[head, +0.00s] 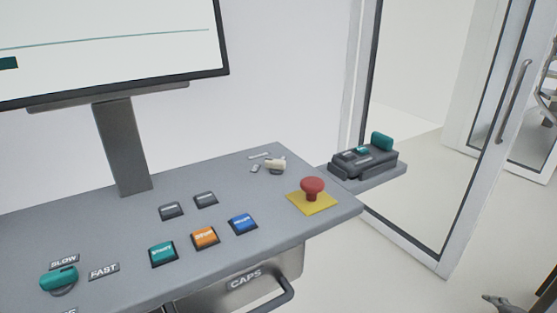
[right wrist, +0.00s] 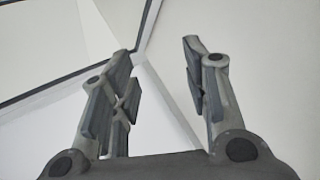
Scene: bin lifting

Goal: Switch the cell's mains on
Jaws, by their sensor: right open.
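The grey control console (head: 120,225) fills the lower left of the head view. A cream rotary knob (head: 275,165) sits near its back right corner, beside small labels too small to read. I cannot tell for sure whether this is the mains switch. A teal selector knob (head: 59,279) at the front left points between labels, with SLOW and FAST beside it. My right gripper (right wrist: 157,55) is open and empty in the right wrist view, with pale surfaces beyond it. A dark tip at the lower right of the head view (head: 507,303) appears to be part of it, well away from the console. My left gripper is out of view.
A red mushroom button (head: 312,187) on a yellow plate stands near the console's right corner. Green (head: 163,254), orange (head: 205,238) and blue (head: 242,224) buttons lie in front. A dark device (head: 362,160) sits on a side shelf. A monitor (head: 110,45) stands behind; a glass door (head: 430,130) is right.

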